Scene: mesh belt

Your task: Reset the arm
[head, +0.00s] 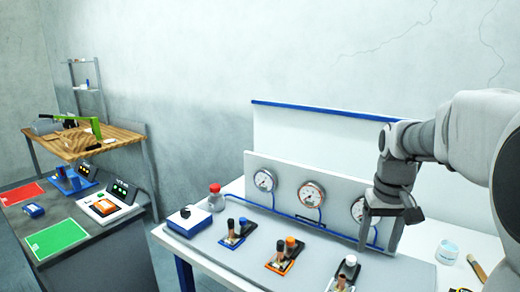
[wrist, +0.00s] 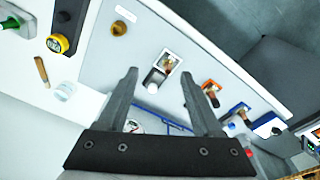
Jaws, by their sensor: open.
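My gripper (head: 378,246) hangs pointing down above the right part of the grey-topped workbench (head: 225,255). In the wrist view my gripper (wrist: 158,74) shows two dark fingers spread apart, with nothing held between them. A white-framed unit with a white knob (head: 349,262) stands on the bench close to the gripper. In the wrist view the white knob (wrist: 154,80) appears between the fingers, beyond them. I cannot tell the exact height of the fingertips above the bench. My arm comes in from the right of the head view.
An orange-framed unit (head: 284,258) and a blue-framed unit (head: 238,234) stand further left. A white cup (head: 447,252) is at right. A second table with red and green mats (head: 57,238) stands far left.

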